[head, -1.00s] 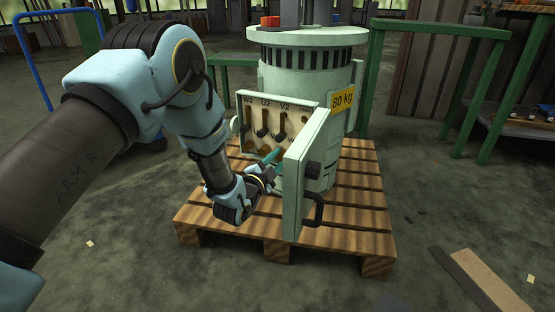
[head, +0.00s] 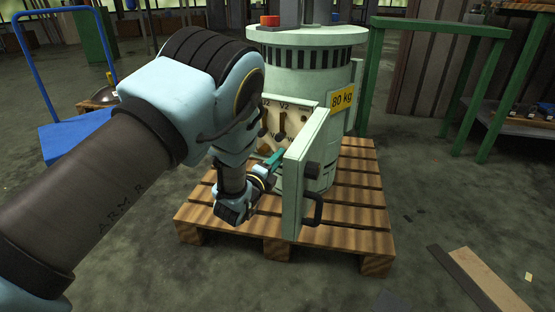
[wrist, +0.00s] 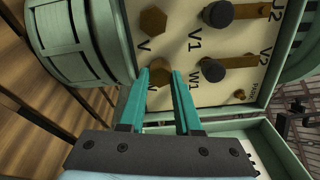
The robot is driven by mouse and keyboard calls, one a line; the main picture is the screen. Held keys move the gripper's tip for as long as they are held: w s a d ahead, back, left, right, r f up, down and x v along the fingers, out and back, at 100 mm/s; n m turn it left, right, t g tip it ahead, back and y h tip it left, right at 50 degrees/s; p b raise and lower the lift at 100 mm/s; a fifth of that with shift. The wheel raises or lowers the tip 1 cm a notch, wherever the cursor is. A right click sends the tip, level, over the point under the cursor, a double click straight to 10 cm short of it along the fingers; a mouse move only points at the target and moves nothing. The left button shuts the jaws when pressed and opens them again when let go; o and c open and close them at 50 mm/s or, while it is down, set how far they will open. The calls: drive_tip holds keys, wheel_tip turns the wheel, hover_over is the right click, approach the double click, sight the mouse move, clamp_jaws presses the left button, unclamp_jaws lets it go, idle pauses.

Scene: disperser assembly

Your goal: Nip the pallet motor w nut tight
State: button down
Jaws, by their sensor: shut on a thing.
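The pale green motor (head: 305,85) with an "80 kg" tag stands upright on a wooden pallet. Its terminal box (head: 292,112) is open, with its door (head: 305,170) swung out toward me. My gripper (head: 277,158) reaches into the lower part of the box. In the wrist view, its two teal fingers (wrist: 160,76) are closed on a brown nut (wrist: 159,72) in the lower row. That nut sits beside the nut (wrist: 153,22) by the "V" label, at the W place; its own label is hidden. In the head view my wrist hides the gripped nut.
Dark-capped terminals (wrist: 214,69) marked V1 and W1 lie near the fingers. The pallet (head: 350,225) lies below. A green rail frame (head: 440,28) stands at right, a blue cart (head: 62,135) at left.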

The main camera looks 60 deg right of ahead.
drive_tip(key=shift+m, duration=0.4)
drive_tip(key=c, duration=0.6)
unclamp_jaws()
drive_tip(key=a+p, duration=0.3)
drive_tip(key=a, duration=0.7)
drive_tip(key=shift+s+a, duration=0.25)
drive_tip(key=shift+a, duration=0.15)
